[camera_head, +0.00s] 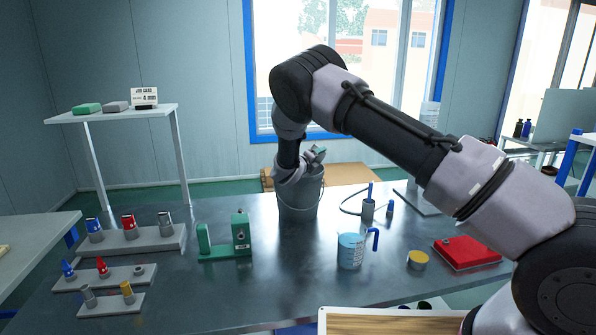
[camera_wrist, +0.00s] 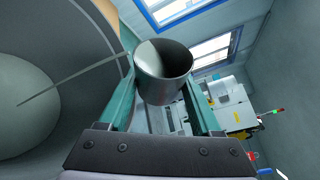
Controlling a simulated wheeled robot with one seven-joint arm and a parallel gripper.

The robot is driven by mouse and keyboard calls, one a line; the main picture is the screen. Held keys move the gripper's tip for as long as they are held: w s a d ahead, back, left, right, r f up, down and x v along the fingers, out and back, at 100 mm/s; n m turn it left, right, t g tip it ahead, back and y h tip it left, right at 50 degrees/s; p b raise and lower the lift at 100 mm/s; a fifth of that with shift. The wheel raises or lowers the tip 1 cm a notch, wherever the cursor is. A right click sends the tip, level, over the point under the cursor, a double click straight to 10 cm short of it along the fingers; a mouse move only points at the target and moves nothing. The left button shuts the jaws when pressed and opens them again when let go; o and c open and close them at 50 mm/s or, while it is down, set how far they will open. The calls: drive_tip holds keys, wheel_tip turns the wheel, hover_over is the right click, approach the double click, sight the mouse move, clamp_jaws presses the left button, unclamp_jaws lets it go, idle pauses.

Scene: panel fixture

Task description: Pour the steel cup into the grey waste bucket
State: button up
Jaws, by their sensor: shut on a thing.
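The grey waste bucket (camera_head: 298,207) stands at the back of the steel table. My gripper (camera_head: 316,154) is at its rim, partly hidden by my wrist. In the wrist view my gripper (camera_wrist: 163,88) is shut on the steel cup (camera_wrist: 163,88), which sits between its two teal fingers. The cup's mouth is visible; I cannot tell whether anything is in it. The bucket (camera_wrist: 75,32) fills the left of the wrist view, with its wall, floor and thin handle showing beside the cup. The cup cannot be made out in the head view.
A green fixture (camera_head: 240,236) stands left of the bucket. A blue-filled jug (camera_head: 351,250), a yellow-topped pot (camera_head: 417,260) and a red case (camera_head: 467,252) stand at the right. Grey racks with connectors (camera_head: 130,238) are at the left. The table between the fixture and jug is clear.

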drive_tip(key=shift+a+r+n+t+h, duration=0.1)
drive_tip(key=shift+r+n+t+h, duration=0.15)
drive_tip(key=shift+n, duration=0.4)
drive_tip(key=shift+a+r+n+t+h, duration=0.15)
drive_tip(key=shift+r+n+t, duration=0.15)
drive_tip(key=shift+n, duration=0.35)
idle(1.4)
drive_tip(key=shift+a+r+n+t, duration=0.25)
drive_tip(key=shift+a+n, duration=0.55)
idle(0.8)
drive_tip(key=shift+a+r+n, duration=0.15)
drive_tip(key=shift+n, duration=0.45)
idle(0.4)
